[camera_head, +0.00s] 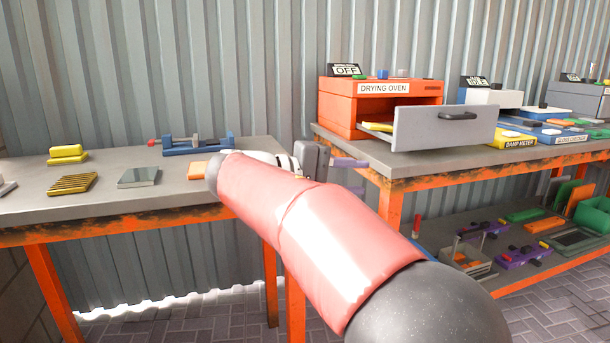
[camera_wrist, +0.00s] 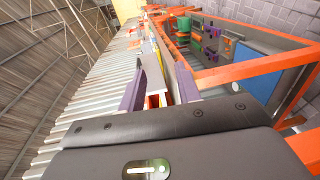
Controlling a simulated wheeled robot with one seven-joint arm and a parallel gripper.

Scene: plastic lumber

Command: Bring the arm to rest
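My gripper (camera_head: 352,176) is open and empty, with its two purple fingers apart. It is held up in front of the gap between the two workbenches, left of and below the orange drying oven (camera_head: 345,108). In the wrist view my gripper (camera_wrist: 160,90) also shows nothing between its fingers. My red arm crosses the middle of the head view and hides part of the left bench's right end.
The oven's grey-fronted drawer (camera_head: 440,128) stands open, with a yellow piece (camera_head: 378,126) inside. The left bench (camera_head: 105,200) holds yellow blocks (camera_head: 68,153), a ridged block (camera_head: 72,183), a metal block (camera_head: 138,178) and a blue vise (camera_head: 197,146). A lower shelf (camera_head: 525,279) carries tools.

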